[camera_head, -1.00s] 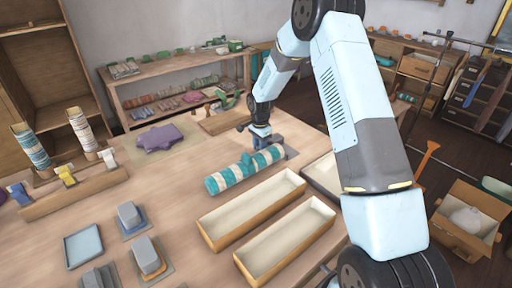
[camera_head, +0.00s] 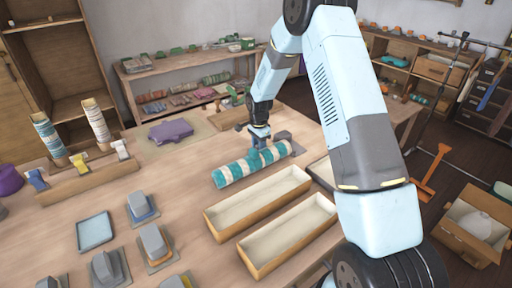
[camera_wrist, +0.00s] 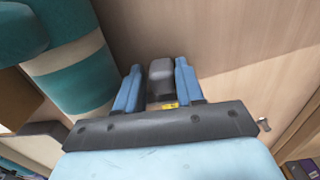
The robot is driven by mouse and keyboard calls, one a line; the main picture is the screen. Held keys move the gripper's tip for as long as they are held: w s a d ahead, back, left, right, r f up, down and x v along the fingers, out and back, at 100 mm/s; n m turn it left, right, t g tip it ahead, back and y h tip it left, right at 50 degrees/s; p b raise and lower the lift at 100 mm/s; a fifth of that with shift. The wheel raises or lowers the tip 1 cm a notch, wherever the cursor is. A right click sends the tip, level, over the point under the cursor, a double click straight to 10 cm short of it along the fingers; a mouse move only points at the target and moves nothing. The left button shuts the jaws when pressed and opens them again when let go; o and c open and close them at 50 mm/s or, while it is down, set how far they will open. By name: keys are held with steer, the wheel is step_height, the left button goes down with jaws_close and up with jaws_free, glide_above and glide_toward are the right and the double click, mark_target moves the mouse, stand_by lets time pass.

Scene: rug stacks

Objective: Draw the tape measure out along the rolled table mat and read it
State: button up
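The rolled table mat (camera_head: 236,172), banded teal and cream, lies on the table behind the light trays. My gripper (camera_head: 258,143) is low at the mat's far side, right of its middle. In the wrist view my gripper (camera_wrist: 157,72) has its two blue fingers apart, with a grey body with a small yellow patch (camera_wrist: 160,75) between them, likely the tape measure. I cannot tell whether they press on it. The mat (camera_wrist: 75,75) fills the left there. A grey block (camera_head: 284,136) shows by the mat's right end. I cannot make out any drawn tape or its marks.
Two long open trays (camera_head: 257,205) (camera_head: 290,238) lie in front of the mat. Several grey blocks (camera_head: 153,243) on dark pads stand at the front left, beside a blue-grey square tray (camera_head: 95,231). A folded purple cloth (camera_head: 170,131) lies behind. Bare table separates it from the mat.

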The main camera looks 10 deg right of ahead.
steer(key=o, duration=0.3)
step_height(320, 180, up, 14)
steer(key=shift+f, duration=0.15)
stand_by(0.5)
